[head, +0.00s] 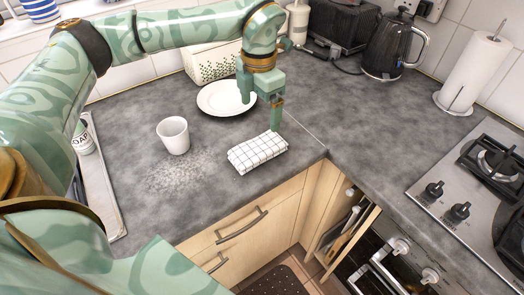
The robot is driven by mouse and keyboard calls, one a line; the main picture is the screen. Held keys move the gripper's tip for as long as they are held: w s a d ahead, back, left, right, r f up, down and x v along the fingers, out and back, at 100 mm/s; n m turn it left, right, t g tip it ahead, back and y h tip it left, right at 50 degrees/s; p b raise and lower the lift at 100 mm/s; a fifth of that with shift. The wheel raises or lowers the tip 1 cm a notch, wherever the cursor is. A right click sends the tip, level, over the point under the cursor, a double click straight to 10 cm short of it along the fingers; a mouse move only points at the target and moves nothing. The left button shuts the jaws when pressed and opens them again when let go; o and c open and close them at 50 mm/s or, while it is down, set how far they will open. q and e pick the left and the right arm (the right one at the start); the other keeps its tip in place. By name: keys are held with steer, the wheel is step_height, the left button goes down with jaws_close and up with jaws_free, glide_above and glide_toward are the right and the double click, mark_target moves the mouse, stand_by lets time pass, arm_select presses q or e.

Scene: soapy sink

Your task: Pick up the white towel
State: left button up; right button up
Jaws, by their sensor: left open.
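The white towel (257,152) has a dark check pattern and lies folded on the grey counter, close to its front edge. My left gripper (262,110) is above and just behind the towel, pointing down. Its two fingers are apart with nothing between them. The nearer finger's tip ends just above the towel's back edge; I cannot tell whether it touches. My right gripper is out of view.
A white plate (222,99) lies behind the left gripper. The hob (480,185), kettle (393,48) and paper roll (476,72) are at the right.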

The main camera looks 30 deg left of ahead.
arm_select(q)
steer(key=b, duration=0.1)
glide_above(258, 146)
steer(key=f, duration=0.6)
steer(key=shift+w+f, duration=0.25)
steer(key=shift+f, duration=0.05)
steer(key=f+b, duration=0.1)
steer(key=f, duration=0.4)
steer(key=shift+s+f+b, duration=0.1)
steer(key=shift+s+b, duration=0.1)
steer(key=shift+b, duration=0.15)
steer(key=shift+c, duration=0.3)
steer(key=c, duration=1)
